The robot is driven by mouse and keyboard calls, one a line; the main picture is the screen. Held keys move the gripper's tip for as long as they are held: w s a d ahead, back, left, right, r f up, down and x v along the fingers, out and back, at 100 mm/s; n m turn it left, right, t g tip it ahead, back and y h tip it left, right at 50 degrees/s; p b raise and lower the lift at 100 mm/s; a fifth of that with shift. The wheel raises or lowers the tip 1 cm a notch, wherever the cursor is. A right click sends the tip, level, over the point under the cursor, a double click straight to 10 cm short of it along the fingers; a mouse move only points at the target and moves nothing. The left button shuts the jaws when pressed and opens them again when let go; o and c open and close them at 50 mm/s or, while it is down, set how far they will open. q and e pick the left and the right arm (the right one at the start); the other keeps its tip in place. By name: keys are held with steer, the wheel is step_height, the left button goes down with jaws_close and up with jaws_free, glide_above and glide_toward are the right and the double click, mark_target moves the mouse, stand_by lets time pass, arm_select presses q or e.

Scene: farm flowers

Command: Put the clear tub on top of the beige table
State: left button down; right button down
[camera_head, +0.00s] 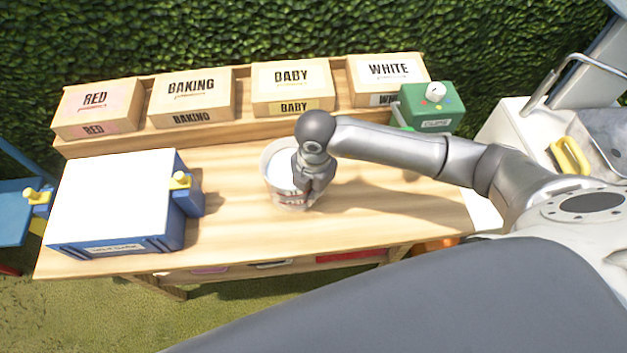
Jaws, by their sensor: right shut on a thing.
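The clear tub (274,172) is a round, whitish see-through container near the middle of the beige wooden table (240,240). My right gripper (304,196) reaches in from the right and is shut on the tub's right side; the gripper hides part of it. The tub looks upright. I cannot tell whether its base touches the tabletop. My left gripper is not in view.
A blue box with a white lid (110,200) stands on the table's left. Labelled wooden boxes (290,85) line the raised back shelf. A green box (428,105) is at the back right. The tabletop around the tub is clear.

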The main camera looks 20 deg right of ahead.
stand_by(0.3)
steer(key=c, duration=2)
jaws_free()
steer(key=shift+f, duration=0.25)
steer(key=shift+c, duration=0.2)
steer(key=o, duration=0.4)
steer(key=shift+s, duration=0.1)
steer(key=shift+r, duration=0.1)
steer(key=shift+r, duration=0.1)
steer(key=r+b, duration=0.1)
steer(key=r, duration=0.5)
steer(key=r+b, duration=0.1)
steer(key=r, duration=0.5)
steer(key=shift+s+d, duration=0.1)
steer(key=shift+s, duration=0.1)
